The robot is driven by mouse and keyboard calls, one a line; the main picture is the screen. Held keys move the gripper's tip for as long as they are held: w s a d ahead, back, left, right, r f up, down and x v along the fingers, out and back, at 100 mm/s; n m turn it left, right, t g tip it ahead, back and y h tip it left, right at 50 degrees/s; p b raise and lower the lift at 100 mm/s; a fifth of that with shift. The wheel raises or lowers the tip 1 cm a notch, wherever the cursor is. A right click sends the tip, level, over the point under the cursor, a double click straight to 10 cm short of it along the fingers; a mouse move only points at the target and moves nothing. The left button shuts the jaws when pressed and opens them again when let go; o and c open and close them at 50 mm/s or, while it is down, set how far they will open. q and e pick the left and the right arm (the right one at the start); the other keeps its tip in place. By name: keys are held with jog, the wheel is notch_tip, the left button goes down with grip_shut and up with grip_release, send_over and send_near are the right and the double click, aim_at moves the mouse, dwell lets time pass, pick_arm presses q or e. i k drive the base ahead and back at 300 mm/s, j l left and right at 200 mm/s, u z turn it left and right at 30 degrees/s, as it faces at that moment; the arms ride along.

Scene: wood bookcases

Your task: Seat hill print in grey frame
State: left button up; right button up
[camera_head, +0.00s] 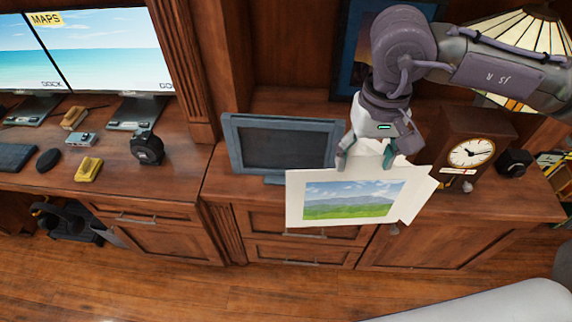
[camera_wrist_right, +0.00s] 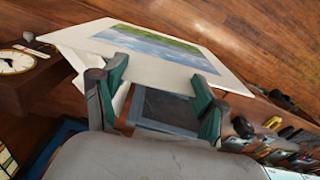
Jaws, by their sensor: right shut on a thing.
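The hill print (camera_head: 351,216), a white sheet with green hills under a blue sky, hangs tilted from my right gripper (camera_head: 366,160). The gripper is shut on its top edge. The print also shows in the right wrist view (camera_wrist_right: 165,72), stretching away from the fingers (camera_wrist_right: 160,78). The grey frame (camera_head: 231,146) stands upright on the cabinet top, left of the gripper and behind the print, with a dark, empty-looking panel. The print hides its lower right corner. In the right wrist view the frame (camera_wrist_right: 170,128) shows between the fingers. My left gripper is not in view.
Another white sheet (camera_head: 419,202) shows behind the print's right side. A wooden clock (camera_head: 471,128) and a small black object (camera_head: 514,162) stand to the right. A lower desk at left holds monitors (camera_head: 110,55), a black device (camera_head: 147,148) and small gadgets. Cabinet top left of the frame is bare.

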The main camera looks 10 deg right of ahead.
aim_at(267, 145)
jog(key=l+u, duration=0.1)
jog(key=u, duration=0.3)
jog(key=l+u, duration=0.1)
jog(key=u, duration=0.25)
jog(key=l+u, duration=0.1)
jog(key=u, duration=0.65)
jog(key=k+l+u, duration=0.45)
jog(key=l, duration=0.25)
jog(key=k+l+u, duration=0.45)
jog(key=k, duration=0.25)
jog(key=l, duration=0.6)
jog(key=i+l, duration=0.1)
jog(key=l, duration=0.05)
